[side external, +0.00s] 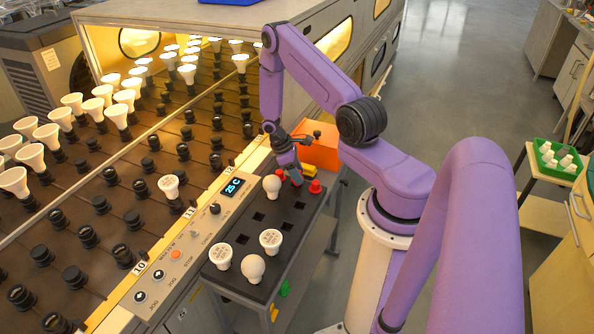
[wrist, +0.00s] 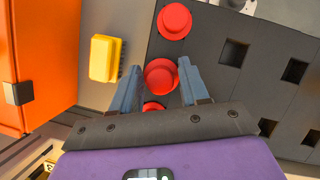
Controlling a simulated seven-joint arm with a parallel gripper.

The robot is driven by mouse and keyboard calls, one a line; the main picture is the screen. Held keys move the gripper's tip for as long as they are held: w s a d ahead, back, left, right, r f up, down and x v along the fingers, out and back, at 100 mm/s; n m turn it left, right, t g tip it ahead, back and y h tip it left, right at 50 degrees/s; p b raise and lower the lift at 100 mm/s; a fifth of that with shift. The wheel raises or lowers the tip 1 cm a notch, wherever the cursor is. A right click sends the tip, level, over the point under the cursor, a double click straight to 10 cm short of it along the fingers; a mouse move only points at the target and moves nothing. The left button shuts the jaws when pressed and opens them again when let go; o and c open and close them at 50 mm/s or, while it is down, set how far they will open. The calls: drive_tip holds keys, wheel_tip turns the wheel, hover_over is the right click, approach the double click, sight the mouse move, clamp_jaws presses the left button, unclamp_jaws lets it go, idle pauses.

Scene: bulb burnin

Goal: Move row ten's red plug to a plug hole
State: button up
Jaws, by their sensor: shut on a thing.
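My gripper (side external: 295,180) is at the far end of the dark tray (side external: 295,232). In the wrist view the two blue-grey fingers (wrist: 160,88) flank a round red plug (wrist: 160,76) and are shut on it. A second red plug (wrist: 174,20) stands just beyond it, and it also shows in the side view (side external: 315,186). A third red plug (wrist: 153,106) is partly hidden below the held one. Square holes (wrist: 234,52) in the tray lie to the right of the fingers. The row label 10 (side external: 139,267) shows on the near rail, with dark sockets beside it.
Several white bulbs stand in the tray, one close to my gripper (side external: 272,186). A yellow block (wrist: 106,58) and an orange box (side external: 320,148) are close by the gripper. The sloped rack (side external: 100,165) holds many sockets and bulbs. A control panel (side external: 195,232) borders it.

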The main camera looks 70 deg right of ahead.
drive_tip(key=shift+f, duration=1)
drive_tip(key=o, duration=1.1)
drive_tip(key=shift+w+r, duration=0.1)
drive_tip(key=v, duration=1.7)
drive_tip(key=shift+r, duration=0.1)
